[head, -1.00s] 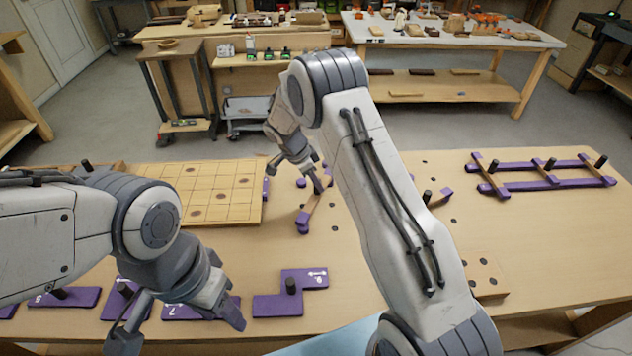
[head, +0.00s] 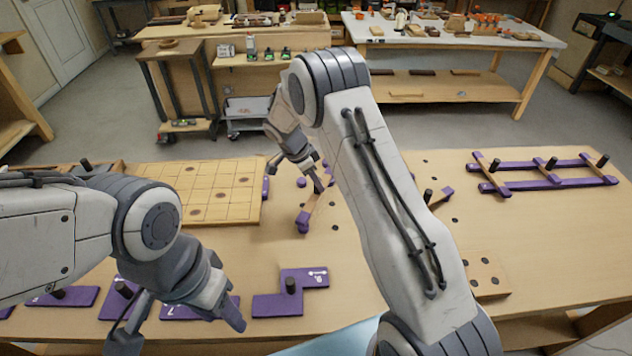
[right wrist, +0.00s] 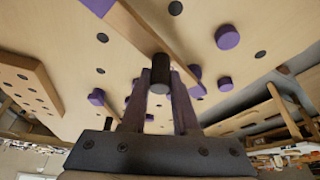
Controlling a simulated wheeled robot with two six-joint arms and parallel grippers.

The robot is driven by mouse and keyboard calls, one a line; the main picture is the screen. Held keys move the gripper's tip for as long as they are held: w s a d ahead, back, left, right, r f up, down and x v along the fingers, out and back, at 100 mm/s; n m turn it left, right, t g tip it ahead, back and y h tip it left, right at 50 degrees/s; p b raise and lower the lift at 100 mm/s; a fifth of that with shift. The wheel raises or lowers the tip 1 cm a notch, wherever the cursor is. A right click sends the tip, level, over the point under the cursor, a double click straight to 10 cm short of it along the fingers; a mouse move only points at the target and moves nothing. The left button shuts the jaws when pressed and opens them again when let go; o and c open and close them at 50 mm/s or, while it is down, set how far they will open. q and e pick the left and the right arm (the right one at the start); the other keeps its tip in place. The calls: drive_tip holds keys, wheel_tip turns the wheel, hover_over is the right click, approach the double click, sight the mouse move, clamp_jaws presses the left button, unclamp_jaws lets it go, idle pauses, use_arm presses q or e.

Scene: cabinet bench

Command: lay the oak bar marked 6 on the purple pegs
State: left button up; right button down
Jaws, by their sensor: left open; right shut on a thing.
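My right gripper (head: 320,188) is shut on the black knob of an oak bar (head: 314,207) in the middle of the bench. In the right wrist view the fingers (right wrist: 168,95) close around the black knob (right wrist: 160,68) on the oak bar (right wrist: 140,30). No number on this bar can be read. Purple pegs show at its near end (head: 303,222) and beside it (head: 300,183). I cannot tell whether the bar touches the pegs. More round purple pegs (right wrist: 228,37) show in the right wrist view. My left gripper (head: 180,328) is open and empty over the purple pieces in front.
A gridded oak board (head: 205,190) lies at left. An L-shaped purple piece (head: 275,304) with a black knob lies in front. A frame of purple rails (head: 560,184) with oak crossbars stands at right. My right forearm hides part of the bench and another knobbed bar (head: 440,197).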

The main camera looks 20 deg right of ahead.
idle(0.4)
drive_tip(key=shift+f+b, duration=0.2)
drive_tip(key=shift+b, duration=0.35)
drive_tip(key=shift+f, duration=0.1)
idle(0.4)
drive_tip(key=shift+f+b, duration=0.15)
drive_tip(key=shift+b, duration=0.35)
drive_tip(key=shift+f, duration=0.15)
drive_tip(key=shift+f+b, duration=0.3)
drive_tip(key=shift+b, duration=0.35)
drive_tip(key=shift+f, duration=0.15)
idle(0.8)
drive_tip(key=shift+b, duration=0.55)
idle(0.8)
